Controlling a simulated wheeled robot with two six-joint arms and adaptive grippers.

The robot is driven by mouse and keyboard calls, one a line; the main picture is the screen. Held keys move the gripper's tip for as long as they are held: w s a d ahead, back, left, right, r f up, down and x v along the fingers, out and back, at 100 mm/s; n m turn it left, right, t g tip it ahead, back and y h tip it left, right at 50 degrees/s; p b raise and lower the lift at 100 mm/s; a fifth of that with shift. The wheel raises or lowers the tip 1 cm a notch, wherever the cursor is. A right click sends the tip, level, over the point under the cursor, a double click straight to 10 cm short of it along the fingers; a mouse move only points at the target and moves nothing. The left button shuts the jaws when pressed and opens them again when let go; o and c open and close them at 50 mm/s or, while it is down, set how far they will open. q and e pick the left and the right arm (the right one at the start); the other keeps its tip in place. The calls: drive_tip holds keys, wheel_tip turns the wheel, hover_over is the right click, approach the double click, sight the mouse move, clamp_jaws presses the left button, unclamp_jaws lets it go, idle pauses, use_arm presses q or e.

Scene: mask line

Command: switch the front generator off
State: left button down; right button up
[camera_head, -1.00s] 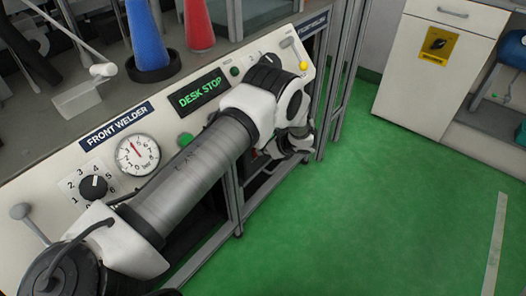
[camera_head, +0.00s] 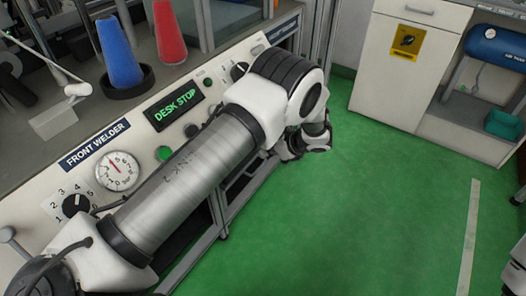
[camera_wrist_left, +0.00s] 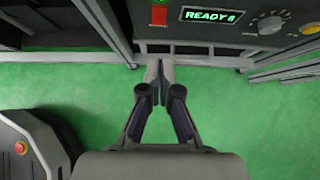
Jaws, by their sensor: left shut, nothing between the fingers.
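No label naming a front generator is readable. A panel in the left wrist view carries a green "READY 6" display (camera_wrist_left: 208,16), a dark knob (camera_wrist_left: 270,25) with a yellow button (camera_wrist_left: 285,14) near it, and a red part (camera_wrist_left: 159,15) left of the display. My left gripper (camera_wrist_left: 160,68) is shut and empty, its tips below this panel in the picture, over the green floor. In the head view my left arm covers part of the "FRONT WELDER" (camera_head: 95,144) panel, which has a gauge (camera_head: 117,171), a black selector knob (camera_head: 75,205) and a "DESK STOP" display (camera_head: 174,111). My right gripper is not seen.
A blue cone (camera_head: 121,50) and a red cone (camera_head: 169,30) stand on the desk above the panel. A white cabinet (camera_head: 400,75) and a blue tank (camera_head: 497,47) are at the back right. The green floor (camera_head: 390,210) between is open.

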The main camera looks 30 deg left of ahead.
use_arm(q)
drive_tip(key=shift+s+a+f+h+b, duration=0.2)
drive_tip(key=shift+h+b, duration=0.1)
drive_tip(key=shift+h, duration=0.2)
drive_tip(key=shift+s+a+f+h+b, duration=0.1)
drive_tip(key=shift+f+h+b, duration=0.15)
drive_tip(key=shift+h, duration=0.25)
drive_tip(key=a+r+b+x, duration=0.1)
drive_tip(key=a+b+x, duration=0.1)
drive_tip(key=x, duration=1)
drive_tip(key=shift+a+b, duration=0.35)
drive_tip(key=shift+b, duration=0.5)
drive_tip(key=shift+w+r, duration=0.1)
